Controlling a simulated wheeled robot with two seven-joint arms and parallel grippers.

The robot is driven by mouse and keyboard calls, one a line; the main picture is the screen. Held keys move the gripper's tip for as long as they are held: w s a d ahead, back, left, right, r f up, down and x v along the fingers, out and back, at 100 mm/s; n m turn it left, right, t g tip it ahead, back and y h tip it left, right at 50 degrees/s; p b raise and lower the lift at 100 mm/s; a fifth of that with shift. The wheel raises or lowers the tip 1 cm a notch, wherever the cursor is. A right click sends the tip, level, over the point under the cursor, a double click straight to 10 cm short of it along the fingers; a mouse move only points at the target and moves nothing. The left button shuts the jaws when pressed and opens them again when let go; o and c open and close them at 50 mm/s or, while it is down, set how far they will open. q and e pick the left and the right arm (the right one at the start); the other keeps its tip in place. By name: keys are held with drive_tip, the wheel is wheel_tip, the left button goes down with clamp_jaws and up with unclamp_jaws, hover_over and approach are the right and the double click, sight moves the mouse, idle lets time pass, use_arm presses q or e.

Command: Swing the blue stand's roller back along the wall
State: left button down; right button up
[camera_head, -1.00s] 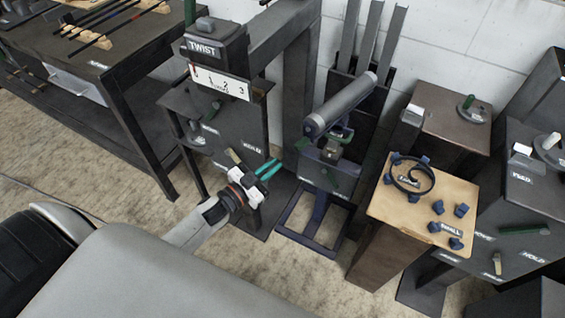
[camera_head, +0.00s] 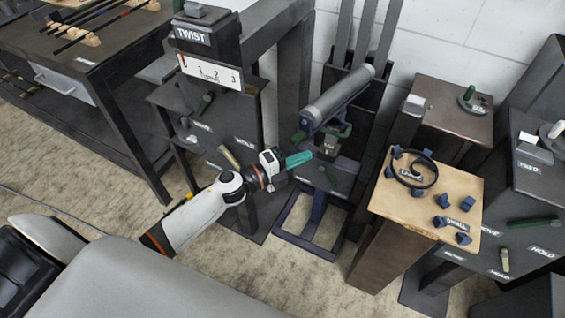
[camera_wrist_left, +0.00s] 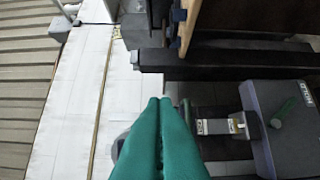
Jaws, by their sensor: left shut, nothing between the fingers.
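The blue stand (camera_head: 318,215) stands on the floor before the wall, with a dark blue base frame. Its grey roller (camera_head: 338,96) lies across the top, tilted up to the right, with its near end pointing out from the wall. Green-handled parts and a small block sit below the roller. My left gripper (camera_head: 308,157) is shut and empty, its green fingertips below the roller's near end, close to the stand's front. In the left wrist view, the shut fingers (camera_wrist_left: 160,105) fill the middle, and I cannot identify the roller there. My right gripper is not in view.
The TWIST stand (camera_head: 205,75) is close to the left of my gripper. A wooden-topped pedestal (camera_head: 455,185) with a black ring and several blue pieces stands to the right. Dark uprights (camera_head: 385,45) rise behind the roller. Open floor lies in front.

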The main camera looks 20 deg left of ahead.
use_arm(q)
drive_tip(key=w+a, duration=0.2)
drive_tip(key=a, duration=0.1)
drive_tip(key=shift+w, duration=0.2)
drive_tip(key=w+a+b, duration=0.2)
drive_tip(key=a, duration=0.3)
drive_tip(key=shift+a, duration=0.4)
drive_tip(key=shift+d+f, duration=0.1)
